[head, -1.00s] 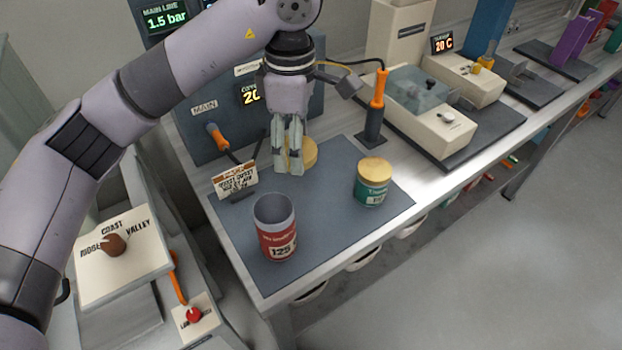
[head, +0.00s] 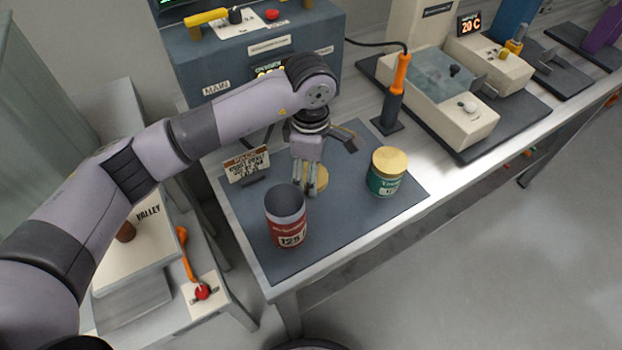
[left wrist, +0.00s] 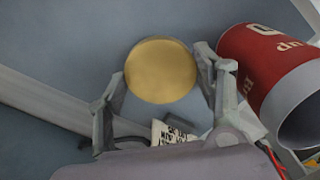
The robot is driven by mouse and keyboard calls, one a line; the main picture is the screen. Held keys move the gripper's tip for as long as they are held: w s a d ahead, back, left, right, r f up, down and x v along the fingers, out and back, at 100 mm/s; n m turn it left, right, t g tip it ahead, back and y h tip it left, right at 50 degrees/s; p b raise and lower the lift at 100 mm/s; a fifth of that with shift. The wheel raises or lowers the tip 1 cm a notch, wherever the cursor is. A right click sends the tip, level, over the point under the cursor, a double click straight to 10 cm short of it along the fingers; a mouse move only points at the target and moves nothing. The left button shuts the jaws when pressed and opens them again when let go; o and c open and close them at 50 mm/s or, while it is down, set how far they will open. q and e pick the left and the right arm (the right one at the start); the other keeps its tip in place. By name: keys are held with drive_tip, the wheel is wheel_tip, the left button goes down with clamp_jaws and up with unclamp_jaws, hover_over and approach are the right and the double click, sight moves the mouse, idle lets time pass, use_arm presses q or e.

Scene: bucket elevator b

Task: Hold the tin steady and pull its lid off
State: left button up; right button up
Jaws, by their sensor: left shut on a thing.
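A red tin (head: 287,215) stands upright on the dark mat with its top open. It also shows at the right of the left wrist view (left wrist: 262,62). A round gold lid (head: 321,179) is by the mat behind the red tin, partly hidden by my fingers. My left gripper (head: 304,190) points down and is shut on the lid, one finger at each side of it in the left wrist view (left wrist: 160,72). A teal tin (head: 385,181) with a gold lid (head: 390,160) on it stands upright to the right. My right gripper is not in view.
A small sign (head: 246,165) stands left of the lid. A grey-blue console (head: 225,70) is behind. An orange-handled tool (head: 399,80) stands upright behind the teal tin. The dark mat (head: 335,225) is clear between the tins.

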use_arm(q)
drive_tip(key=shift+f, duration=0.25)
wheel_tip(320, 180, down, 4)
drive_tip(key=shift+r+p, duration=0.25)
drive_tip(key=shift+p, duration=0.1)
drive_tip(key=shift+f, duration=0.25)
drive_tip(key=shift+f+b, duration=0.2)
drive_tip(key=shift+b, duration=0.1)
drive_tip(key=o, duration=1.3)
drive_tip(key=shift+r, duration=0.15)
